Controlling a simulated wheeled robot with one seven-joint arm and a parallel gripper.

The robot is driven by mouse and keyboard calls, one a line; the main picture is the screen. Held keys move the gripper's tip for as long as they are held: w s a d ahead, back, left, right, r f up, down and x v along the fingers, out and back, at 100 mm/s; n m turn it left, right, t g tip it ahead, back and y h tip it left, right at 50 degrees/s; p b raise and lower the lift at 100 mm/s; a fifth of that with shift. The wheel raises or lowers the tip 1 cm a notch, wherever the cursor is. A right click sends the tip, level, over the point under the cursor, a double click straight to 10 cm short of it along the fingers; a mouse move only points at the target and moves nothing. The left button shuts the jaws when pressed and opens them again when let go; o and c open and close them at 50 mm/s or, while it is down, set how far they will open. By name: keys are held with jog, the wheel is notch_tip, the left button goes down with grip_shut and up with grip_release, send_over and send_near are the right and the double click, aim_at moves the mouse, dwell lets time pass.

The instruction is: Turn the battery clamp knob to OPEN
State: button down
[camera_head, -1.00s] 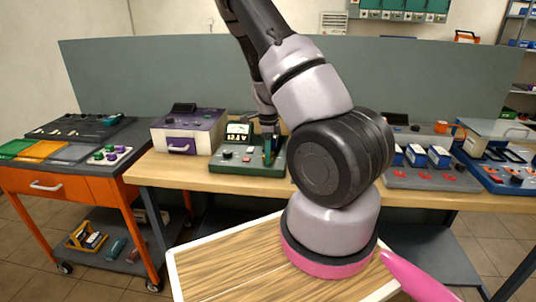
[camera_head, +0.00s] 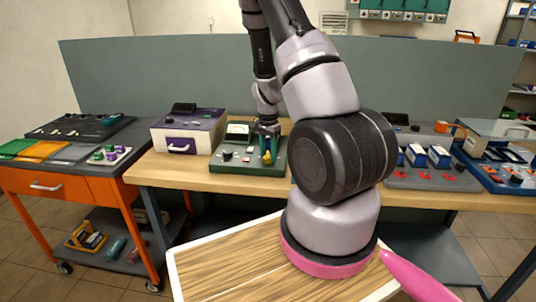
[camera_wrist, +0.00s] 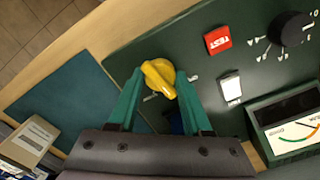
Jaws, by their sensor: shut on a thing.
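The yellow clamp knob (camera_wrist: 158,78) sits on the dark green test panel (camera_wrist: 210,85), with a raised grip bar lying aslant in the wrist view. My gripper (camera_wrist: 160,80) has its two teal fingers shut on the knob, one on each side. In the head view my gripper (camera_head: 268,142) points down at the right part of the green panel (camera_head: 232,168), and a bit of yellow shows below it. White marks beside the knob are partly hidden by the fingers and too small to read. A blue thing (camera_wrist: 175,122) between the fingers is mostly hidden.
On the panel are a red TEST button (camera_wrist: 217,40), a white rocker switch (camera_wrist: 231,87), a black dial (camera_wrist: 291,29) and a meter (camera_wrist: 295,128). A purple and white box (camera_head: 188,132) stands left of the panel. Blue batteries (camera_head: 438,156) stand at the right.

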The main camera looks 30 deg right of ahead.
aim_at(268, 153)
jog(key=n, duration=0.6)
jog(key=shift+n, duration=0.4)
dwell(0.4)
jog(key=shift+c, duration=1.7)
grip_release()
notch_tip(268, 153, up, 11)
jog(key=shift+f, duration=0.1)
